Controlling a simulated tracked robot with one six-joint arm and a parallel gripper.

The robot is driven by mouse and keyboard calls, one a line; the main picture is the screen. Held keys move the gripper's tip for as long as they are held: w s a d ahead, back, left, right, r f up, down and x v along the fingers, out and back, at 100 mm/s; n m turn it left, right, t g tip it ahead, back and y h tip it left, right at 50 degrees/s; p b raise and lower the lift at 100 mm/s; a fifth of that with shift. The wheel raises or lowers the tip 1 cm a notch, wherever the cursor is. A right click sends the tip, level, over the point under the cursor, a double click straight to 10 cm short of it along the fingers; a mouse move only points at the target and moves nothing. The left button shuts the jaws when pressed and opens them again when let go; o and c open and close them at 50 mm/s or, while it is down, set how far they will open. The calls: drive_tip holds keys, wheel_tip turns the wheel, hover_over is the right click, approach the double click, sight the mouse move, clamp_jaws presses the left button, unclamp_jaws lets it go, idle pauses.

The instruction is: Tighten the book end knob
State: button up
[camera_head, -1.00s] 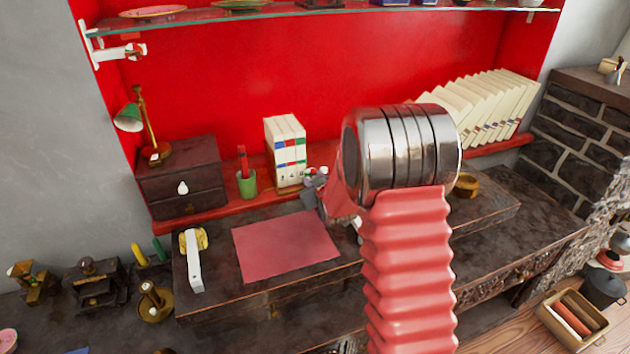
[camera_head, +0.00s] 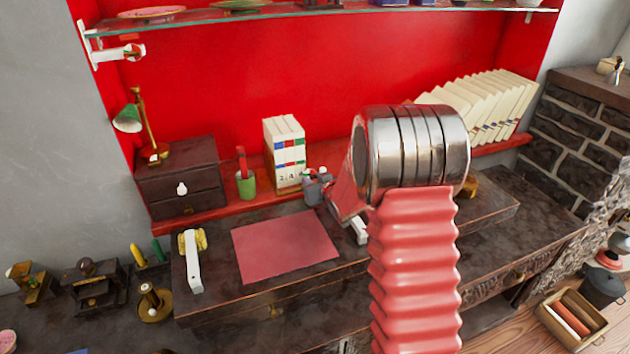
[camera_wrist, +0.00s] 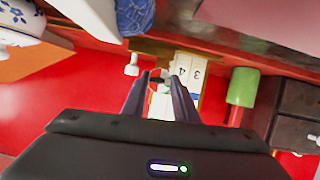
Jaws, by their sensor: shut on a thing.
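My gripper (camera_head: 308,179) is low beside the white binders (camera_head: 285,152) in the head view; my arm partly covers the area to its right. In the wrist view, my gripper's fingers (camera_wrist: 160,80) are shut on a small round knob (camera_wrist: 160,76), light with a dark part, taken as the book end knob. The binders with numbers (camera_wrist: 187,70) show just behind the fingertips. A tan wooden piece (camera_wrist: 150,46) lies beyond the knob, probably part of the book end. How tight the knob is cannot be told.
A green cup (camera_head: 246,184) stands left of the binders, beside a dark drawer box (camera_head: 182,185). A pink mat (camera_head: 285,246) lies on the desk in front. A second white knob (camera_wrist: 132,65) is close to the fingers. Leaning pale books (camera_head: 490,103) stand to the right.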

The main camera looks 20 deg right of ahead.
drive_tip(key=o, duration=1.1)
drive_tip(key=shift+c, duration=0.2)
drive_tip(key=v, duration=1.3)
drive_tip(key=shift+s, duration=0.3)
drive_tip(key=shift+r, duration=0.15)
drive_tip(key=s+a+r+m+g+h, duration=0.1)
drive_tip(key=s+a+r+g, duration=0.1)
drive_tip(key=s+a+r, duration=0.3)
drive_tip(key=s+a+r+g+h, duration=0.1)
drive_tip(key=s+r+g, duration=0.15)
drive_tip(key=s, duration=0.45)
drive_tip(key=s+a+r+g+y, duration=0.1)
drive_tip(key=s+a, duration=0.3)
drive_tip(key=s, duration=0.5)
drive_tip(key=s+a+r+g+y, duration=0.1)
drive_tip(key=s+a, duration=0.3)
drive_tip(key=s, duration=0.6)
drive_tip(key=shift+a+n+g, duration=0.3)
drive_tip(key=shift+g, duration=0.45)
